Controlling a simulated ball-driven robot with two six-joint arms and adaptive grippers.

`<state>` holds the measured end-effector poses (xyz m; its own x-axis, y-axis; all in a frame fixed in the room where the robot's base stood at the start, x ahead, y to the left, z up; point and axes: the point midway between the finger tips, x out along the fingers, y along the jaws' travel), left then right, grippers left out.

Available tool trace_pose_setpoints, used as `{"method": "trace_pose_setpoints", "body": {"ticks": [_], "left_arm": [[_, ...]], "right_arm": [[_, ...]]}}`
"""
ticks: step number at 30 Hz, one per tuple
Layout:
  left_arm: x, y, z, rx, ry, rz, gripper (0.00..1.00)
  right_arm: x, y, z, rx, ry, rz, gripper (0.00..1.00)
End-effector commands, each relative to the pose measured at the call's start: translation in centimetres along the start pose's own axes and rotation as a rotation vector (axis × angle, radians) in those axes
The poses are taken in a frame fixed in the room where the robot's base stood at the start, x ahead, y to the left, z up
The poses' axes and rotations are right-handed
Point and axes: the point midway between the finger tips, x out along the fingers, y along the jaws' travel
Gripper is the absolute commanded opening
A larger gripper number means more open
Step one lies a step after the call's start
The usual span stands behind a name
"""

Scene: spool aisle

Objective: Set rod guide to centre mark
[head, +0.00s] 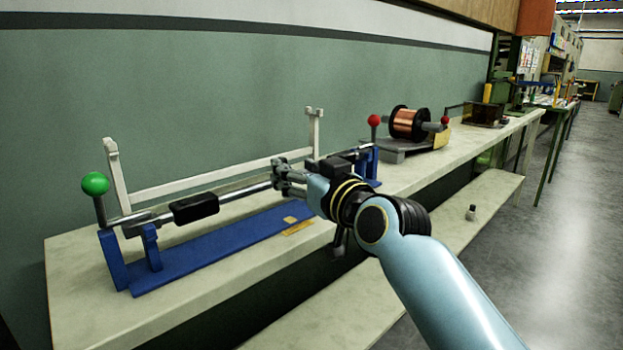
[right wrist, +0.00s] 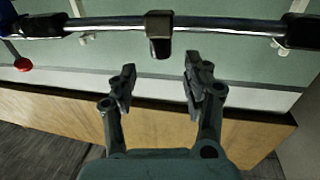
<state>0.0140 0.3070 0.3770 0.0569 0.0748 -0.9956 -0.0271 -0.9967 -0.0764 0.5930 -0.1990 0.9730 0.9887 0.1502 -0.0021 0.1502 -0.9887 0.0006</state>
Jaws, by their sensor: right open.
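A metal rod (head: 235,193) runs along a blue stand (head: 200,253) on the bench. A black block (head: 195,208) sits on the rod's left part. Another dark block (head: 335,166) is towards the right end. In the right wrist view, a dark piece with a short tab (right wrist: 159,35) sits mid-rod, likely the rod guide; my gripper hides that stretch in the head view. My right gripper (head: 283,177) is open at the rod; in the wrist view its fingertips (right wrist: 158,82) are apart, short of the tab. A yellow mark (head: 290,219) lies on the stand. My left gripper is not in view.
A green ball lever (head: 95,184) stands at the left end, a red ball (head: 374,120) at the right. A white frame (head: 220,177) runs behind the rod. A copper spool (head: 403,124) stands farther right. The bench front (head: 75,308) is bare.

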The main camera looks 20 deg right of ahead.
Motion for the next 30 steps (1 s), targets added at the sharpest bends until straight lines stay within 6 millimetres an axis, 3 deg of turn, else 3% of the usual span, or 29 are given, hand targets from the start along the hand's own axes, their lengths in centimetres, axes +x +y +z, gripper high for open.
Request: {"method": "trace_pose_setpoints", "body": {"ticks": [3, 9, 26, 29, 30], "left_arm": [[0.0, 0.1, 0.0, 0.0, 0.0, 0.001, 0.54], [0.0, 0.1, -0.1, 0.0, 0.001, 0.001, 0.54], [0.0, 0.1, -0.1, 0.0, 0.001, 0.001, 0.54], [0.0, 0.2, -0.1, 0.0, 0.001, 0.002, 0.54], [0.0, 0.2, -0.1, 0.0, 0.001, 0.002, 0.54]], "right_arm": [[-2.6, 0.0, 0.1, -0.001, -0.002, 0.0, 0.49], [-5.1, 0.0, 0.1, -0.001, -0.001, 0.0, 0.49], [-5.6, 0.0, 0.1, 0.0, -0.003, 0.0, 0.49], [-6.2, 0.0, 1.6, -0.001, -0.032, 0.0, 0.49], [-6.3, 0.1, 3.1, 0.0, -0.061, -0.001, 0.49]]}}
